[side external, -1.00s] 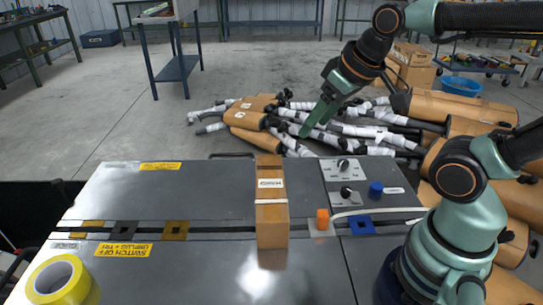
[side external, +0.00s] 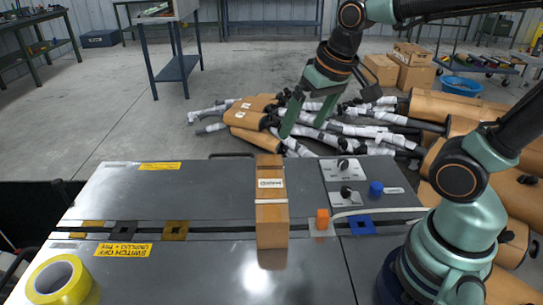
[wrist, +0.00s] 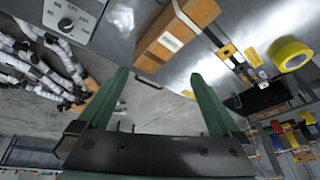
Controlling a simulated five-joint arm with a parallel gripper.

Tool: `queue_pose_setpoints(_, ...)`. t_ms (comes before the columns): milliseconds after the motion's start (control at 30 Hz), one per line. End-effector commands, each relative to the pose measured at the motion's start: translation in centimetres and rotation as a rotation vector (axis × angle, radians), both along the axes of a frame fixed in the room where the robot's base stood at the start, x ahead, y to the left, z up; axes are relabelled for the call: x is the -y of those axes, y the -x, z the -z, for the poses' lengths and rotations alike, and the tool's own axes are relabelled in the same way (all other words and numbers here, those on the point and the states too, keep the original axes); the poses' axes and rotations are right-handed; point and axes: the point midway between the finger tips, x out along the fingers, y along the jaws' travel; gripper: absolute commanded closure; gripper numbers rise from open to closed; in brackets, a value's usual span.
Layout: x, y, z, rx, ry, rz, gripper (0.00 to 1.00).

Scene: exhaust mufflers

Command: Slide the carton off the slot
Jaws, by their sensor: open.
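A long brown carton (side external: 271,215) with a white label and a pale strap lies across the dark slot (side external: 218,230) of the grey bench. It also shows in the wrist view (wrist: 180,32), beyond my fingertips. My gripper (side external: 298,115) is open and empty, in the air past the bench's far edge, beyond the carton and slightly to its right in the side view. In the wrist view my two green fingers (wrist: 155,85) stand wide apart, with nothing between them. The stretch of slot under the carton is hidden.
An orange block (side external: 322,219) with a white cable stands right of the carton. A control plate with black knobs (side external: 345,180) and a blue knob (side external: 376,188) are farther right. A yellow tape roll (side external: 58,282) lies front left. Wrapped mufflers (side external: 340,125) are piled behind the bench.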

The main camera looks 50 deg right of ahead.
Motion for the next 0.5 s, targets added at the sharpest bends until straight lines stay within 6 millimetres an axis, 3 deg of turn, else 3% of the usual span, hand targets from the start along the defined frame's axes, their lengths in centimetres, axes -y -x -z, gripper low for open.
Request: queue_pose_setpoints(500, -1.4, -5.8, 6.3, -0.268, -0.096, 0.407, 0.00)
